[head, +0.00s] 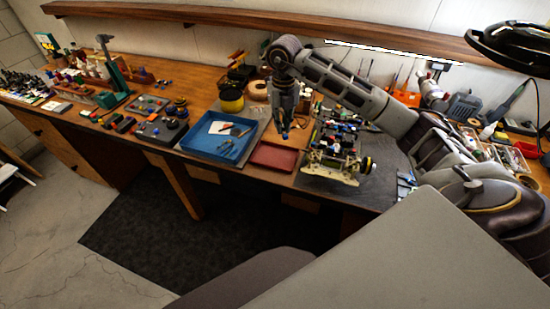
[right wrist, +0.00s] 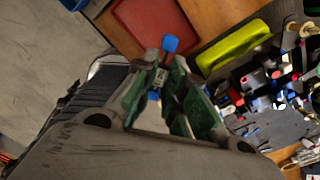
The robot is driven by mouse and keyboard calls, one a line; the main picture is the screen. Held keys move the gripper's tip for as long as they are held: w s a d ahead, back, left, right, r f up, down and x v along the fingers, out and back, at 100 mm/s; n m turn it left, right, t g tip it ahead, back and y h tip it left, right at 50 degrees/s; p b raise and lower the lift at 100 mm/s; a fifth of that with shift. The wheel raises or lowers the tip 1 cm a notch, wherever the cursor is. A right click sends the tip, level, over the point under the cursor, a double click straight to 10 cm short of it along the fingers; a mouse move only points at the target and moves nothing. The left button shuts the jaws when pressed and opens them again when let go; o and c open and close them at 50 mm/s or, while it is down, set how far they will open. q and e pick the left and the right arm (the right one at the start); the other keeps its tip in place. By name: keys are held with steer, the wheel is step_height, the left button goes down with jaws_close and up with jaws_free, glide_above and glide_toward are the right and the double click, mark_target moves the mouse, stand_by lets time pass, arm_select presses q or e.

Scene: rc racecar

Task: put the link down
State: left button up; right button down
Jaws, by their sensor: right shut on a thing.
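My right gripper (head: 284,127) is shut on a small link, whose blue end (head: 284,136) shows below the fingertips in the head view. In the right wrist view the link's blue end (right wrist: 170,43) sticks out beyond the green finger pads of the gripper (right wrist: 160,80). The link is held in the air near the red tray (head: 273,157), which also shows in the right wrist view (right wrist: 150,28). The racecar chassis (head: 333,158) stands just right of the red tray. My left gripper is out of view.
A blue tray (head: 201,149) with small tools and paper lies left of the red tray. A yellow-green part (right wrist: 233,47) lies beside the chassis in the wrist view. The bare floor (head: 60,230) is in front of the bench.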

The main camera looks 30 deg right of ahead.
steer(key=d+r+m, duration=0.1)
steer(key=d+m, duration=0.2)
steer(key=m, duration=0.4)
steer(key=b, duration=0.3)
glide_above(288, 161)
step_height(288, 161, down, 7)
steer(key=shift+r, duration=0.2)
steer(key=shift+w, duration=0.1)
steer(key=shift+f+p, duration=0.65)
steer(key=shift+f, duration=2.5)
steer(key=shift+f+p, duration=0.35)
steer(key=shift+f, duration=1.5)
steer(key=shift+f, duration=0.2)
